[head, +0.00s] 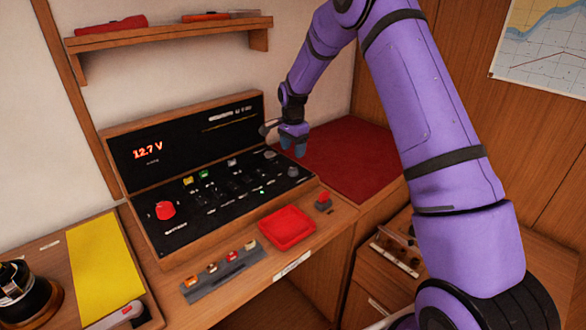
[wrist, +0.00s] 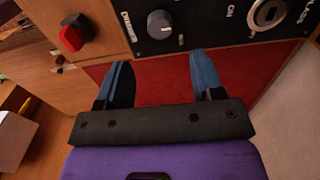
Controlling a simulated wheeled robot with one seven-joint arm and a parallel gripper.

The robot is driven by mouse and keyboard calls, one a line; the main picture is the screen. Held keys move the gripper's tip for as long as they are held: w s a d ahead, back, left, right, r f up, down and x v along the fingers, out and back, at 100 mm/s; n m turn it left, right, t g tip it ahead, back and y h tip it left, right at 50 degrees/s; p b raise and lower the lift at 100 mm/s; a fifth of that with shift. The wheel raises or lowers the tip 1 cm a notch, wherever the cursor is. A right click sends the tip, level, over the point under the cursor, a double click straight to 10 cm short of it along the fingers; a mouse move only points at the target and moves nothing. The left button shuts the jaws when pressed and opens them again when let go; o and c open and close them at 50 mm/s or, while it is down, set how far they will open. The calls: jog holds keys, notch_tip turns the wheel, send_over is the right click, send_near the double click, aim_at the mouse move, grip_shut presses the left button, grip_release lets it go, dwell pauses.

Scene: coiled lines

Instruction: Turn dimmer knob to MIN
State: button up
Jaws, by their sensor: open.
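In the head view the knob (head: 292,171) is at the panel's right end. My gripper (wrist: 160,59) is open and empty, with its two blue fingers apart on either side of the knob's line. The fingertips are short of the knob and do not touch it. In the head view my gripper (head: 293,145) is above the panel's right end.
A key-type switch (wrist: 268,13) sits right of the knob. A red switch (wrist: 73,36) stands on the wood to the left. A red tray (head: 287,228) is in front of the panel (head: 205,200). A red mat (head: 345,160) lies right of it. A shelf (head: 170,38) hangs above.

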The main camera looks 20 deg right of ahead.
aim_at(293, 169)
notch_tip(293, 169, down, 8)
jog(key=shift+f, duration=0.1)
jog(key=shift+c, duration=0.4)
jog(key=c, duration=0.8)
jog(key=shift+c, duration=0.2)
